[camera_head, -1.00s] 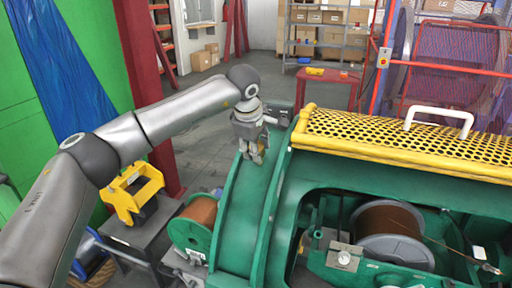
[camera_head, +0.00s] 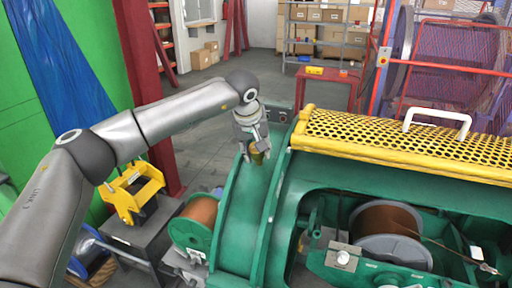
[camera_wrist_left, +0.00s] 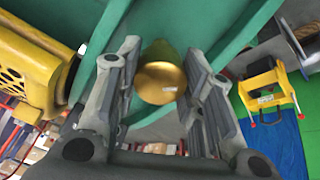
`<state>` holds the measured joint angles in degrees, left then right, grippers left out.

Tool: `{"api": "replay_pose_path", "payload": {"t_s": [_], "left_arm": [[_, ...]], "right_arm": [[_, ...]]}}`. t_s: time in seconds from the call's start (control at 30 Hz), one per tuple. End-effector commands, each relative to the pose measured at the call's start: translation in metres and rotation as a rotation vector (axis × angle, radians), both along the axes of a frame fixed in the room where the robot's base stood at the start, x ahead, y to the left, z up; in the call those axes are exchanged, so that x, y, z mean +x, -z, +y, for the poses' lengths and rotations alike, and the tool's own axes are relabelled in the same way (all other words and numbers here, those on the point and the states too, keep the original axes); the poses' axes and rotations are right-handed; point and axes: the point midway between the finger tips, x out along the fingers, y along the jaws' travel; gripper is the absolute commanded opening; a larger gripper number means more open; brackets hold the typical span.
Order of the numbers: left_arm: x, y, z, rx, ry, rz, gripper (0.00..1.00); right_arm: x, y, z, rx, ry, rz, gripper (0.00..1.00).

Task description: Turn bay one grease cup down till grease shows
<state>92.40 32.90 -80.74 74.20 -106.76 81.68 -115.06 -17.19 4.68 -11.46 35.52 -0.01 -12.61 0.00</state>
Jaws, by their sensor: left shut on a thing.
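A brass grease cup (camera_wrist_left: 160,82) shows in the left wrist view, its round end towards the camera, between the two fingers of my left gripper (camera_wrist_left: 157,65). In the head view my left gripper (camera_head: 254,148) points down over the green curved housing (camera_head: 247,205) and is shut on the cup, a small bit of which (camera_head: 260,157) shows at the fingertips. The cup sits at the green housing; its thread is hidden. I see no grease. My right gripper is out of view.
A yellow perforated guard (camera_head: 400,140) with a white handle (camera_head: 437,117) lies right of the gripper. A copper-coloured spool (camera_head: 198,222) and a yellow tool on a grey stand (camera_head: 133,193) are at the left. A red table (camera_head: 328,88) stands behind.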

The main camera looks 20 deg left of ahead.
Motion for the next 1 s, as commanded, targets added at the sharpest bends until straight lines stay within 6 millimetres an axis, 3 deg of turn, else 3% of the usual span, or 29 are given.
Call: {"api": "replay_pose_path", "payload": {"t_s": [0.6, 1.0], "left_arm": [[0.000, -0.002, -0.001, 0.232, 0.524, -0.011, 0.12], [0.000, -0.001, -0.001, 0.333, 0.748, -0.014, 0.12]], "right_arm": [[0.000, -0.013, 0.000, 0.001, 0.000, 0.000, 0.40], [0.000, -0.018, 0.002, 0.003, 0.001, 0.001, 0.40]]}}
